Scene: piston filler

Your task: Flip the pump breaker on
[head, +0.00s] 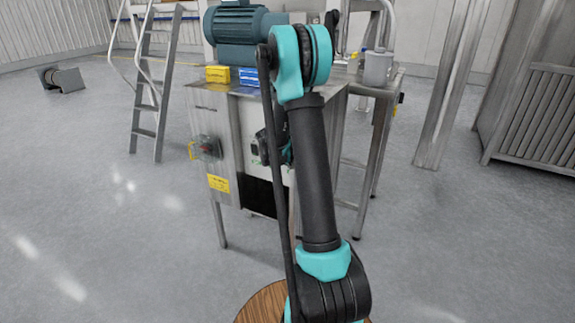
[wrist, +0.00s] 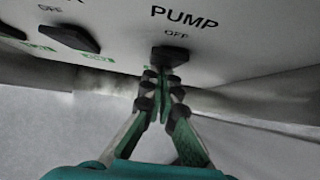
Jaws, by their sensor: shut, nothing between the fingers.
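The pump breaker (wrist: 170,55) is a dark switch on a pale panel in the wrist view, under the printed words PUMP and OFF. My gripper (wrist: 162,78) is shut and empty, with its fingertips just below the breaker. They overlap its lower edge in the picture; I cannot tell whether they touch. In the head view my gripper (head: 268,150) is in front of the machine cabinet, mostly hidden behind my arm. The breaker is hidden there.
A second dark switch (wrist: 68,36) marked OFF sits left of the pump breaker. A red-knobbed switch box (head: 207,147) is on the cabinet's left side. A motor (head: 238,25) stands on top. A stepladder (head: 152,95) stands to the left. Open floor lies at front left.

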